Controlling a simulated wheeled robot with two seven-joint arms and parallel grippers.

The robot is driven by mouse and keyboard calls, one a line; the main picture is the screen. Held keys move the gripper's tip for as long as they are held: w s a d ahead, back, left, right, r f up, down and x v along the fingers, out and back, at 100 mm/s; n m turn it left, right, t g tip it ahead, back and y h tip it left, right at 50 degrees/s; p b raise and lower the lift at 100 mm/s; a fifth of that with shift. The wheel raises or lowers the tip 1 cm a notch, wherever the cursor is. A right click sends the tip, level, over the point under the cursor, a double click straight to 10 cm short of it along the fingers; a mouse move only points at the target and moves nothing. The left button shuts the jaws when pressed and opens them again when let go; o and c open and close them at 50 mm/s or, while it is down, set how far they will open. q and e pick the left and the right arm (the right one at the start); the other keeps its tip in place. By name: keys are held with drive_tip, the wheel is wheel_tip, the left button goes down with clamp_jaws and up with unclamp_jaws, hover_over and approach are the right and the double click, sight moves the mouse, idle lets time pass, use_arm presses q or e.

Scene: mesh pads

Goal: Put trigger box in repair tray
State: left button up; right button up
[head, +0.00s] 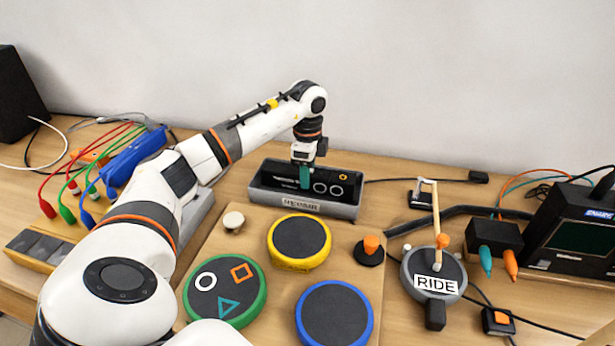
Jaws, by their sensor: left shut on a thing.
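The grey repair tray (350,210) stands at the back middle of the table, with a label on its front wall. My left gripper (304,162) points down over the tray. It is shut on a small upright teal block (305,177), whose lower end is inside the tray's outline; I cannot tell whether it touches the floor. The block may be the trigger box; no readable mark shows on it. A dark panel with ring marks (335,187) shows in the tray beside the block. My right gripper is out of view.
Yellow (299,241), green (224,289) and blue (334,315) rimmed pads lie in front of the tray. A grey RIDE pad (433,268), a black box with teal and orange plugs (494,238) and cables are at right. Coloured leads (88,182) lie at left.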

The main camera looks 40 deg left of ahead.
use_arm(q)
drive_tip(key=shift+f, duration=0.85)
drive_tip(key=shift+f, duration=0.1)
drive_tip(key=o, duration=1.1)
drive_tip(key=shift+o, duration=0.2)
wheel_tip(320, 180, up, 12)
drive_tip(key=shift+r, duration=0.1)
